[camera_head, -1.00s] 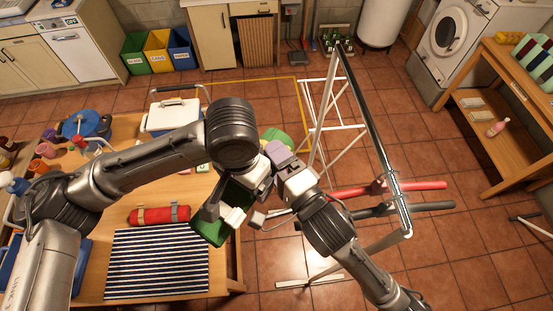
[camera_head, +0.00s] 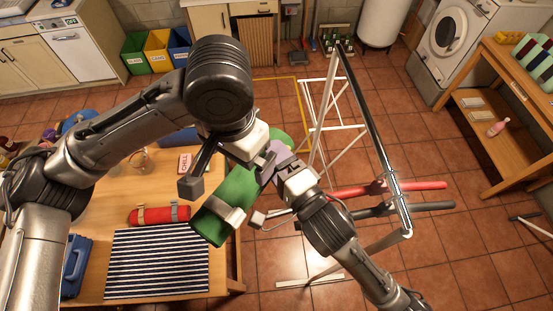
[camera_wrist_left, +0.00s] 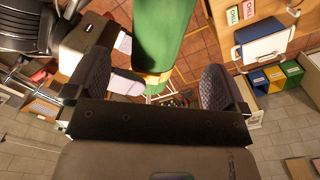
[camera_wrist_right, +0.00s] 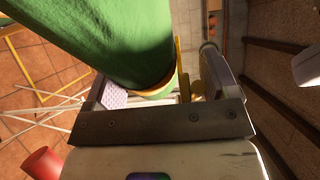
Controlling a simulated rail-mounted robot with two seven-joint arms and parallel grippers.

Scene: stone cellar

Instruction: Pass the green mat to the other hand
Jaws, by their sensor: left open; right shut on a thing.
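The green mat (camera_head: 237,192) is a rolled cylinder held tilted in the air, past the right edge of the wooden table. My right gripper (camera_wrist_right: 155,92) is shut on it near a yellow band, and the mat also shows large in the right wrist view (camera_wrist_right: 110,35). My left gripper (camera_wrist_left: 155,82) is open. In the left wrist view the mat (camera_wrist_left: 165,35) lies ahead, between the directions of its spread fingers. In the head view the left gripper is above the mat, and its dark outer finger stands apart from the roll. The left wrist hides part of the mat.
A drying rack (camera_head: 372,128) with a red bar (camera_head: 415,187) stands close to my right arm.

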